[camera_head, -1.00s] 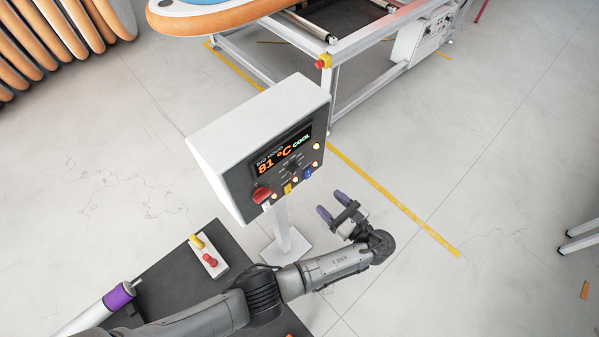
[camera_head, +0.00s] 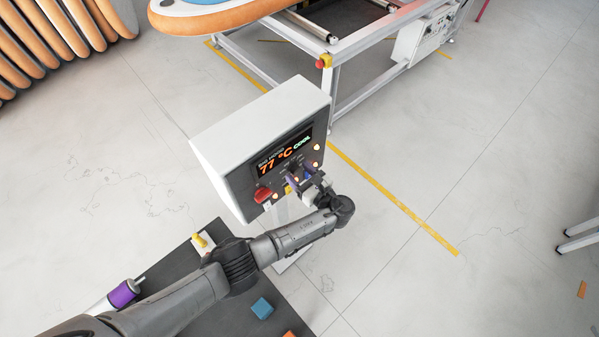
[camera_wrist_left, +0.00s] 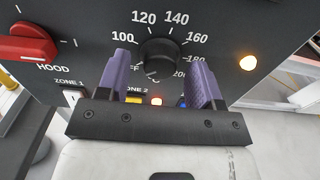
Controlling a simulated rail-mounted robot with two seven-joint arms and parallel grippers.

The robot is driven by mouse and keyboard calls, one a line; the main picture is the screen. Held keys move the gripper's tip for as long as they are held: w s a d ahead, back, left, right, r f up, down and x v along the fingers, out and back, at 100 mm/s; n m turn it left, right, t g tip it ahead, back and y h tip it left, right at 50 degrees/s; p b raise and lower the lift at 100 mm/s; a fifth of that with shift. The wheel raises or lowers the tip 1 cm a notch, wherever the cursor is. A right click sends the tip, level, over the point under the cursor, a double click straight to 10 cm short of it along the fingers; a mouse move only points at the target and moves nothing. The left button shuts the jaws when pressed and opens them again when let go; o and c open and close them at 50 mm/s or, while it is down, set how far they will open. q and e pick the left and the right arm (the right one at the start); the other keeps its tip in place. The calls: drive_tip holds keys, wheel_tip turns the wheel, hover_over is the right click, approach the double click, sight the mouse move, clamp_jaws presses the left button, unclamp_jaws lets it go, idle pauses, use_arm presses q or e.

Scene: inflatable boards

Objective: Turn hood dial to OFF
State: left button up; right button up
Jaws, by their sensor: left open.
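The control box (camera_head: 262,130) faces right, its display (camera_head: 284,154) reading 77 °C and COOL. In the left wrist view a black round dial (camera_wrist_left: 160,56) sits in a temperature scale, with an OFF label, partly hidden, at its lower left. I cannot tell its pointer setting. My left gripper (camera_head: 297,181) is open at the panel. My right gripper is not in view.
A glowing lamp (camera_wrist_left: 248,63) is right of the dial, and small coloured switches sit below it. A dark table (camera_head: 232,315) holds a blue block (camera_head: 262,308) and a purple-banded roller (camera_head: 122,294). A metal frame (camera_head: 335,95) stands behind the box.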

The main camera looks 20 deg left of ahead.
use_arm(q)
drive_tip(key=shift+a, duration=0.1)
drive_tip(key=c, duration=0.9)
drive_tip(key=shift+n, duration=0.7)
drive_tip(key=o, duration=0.9)
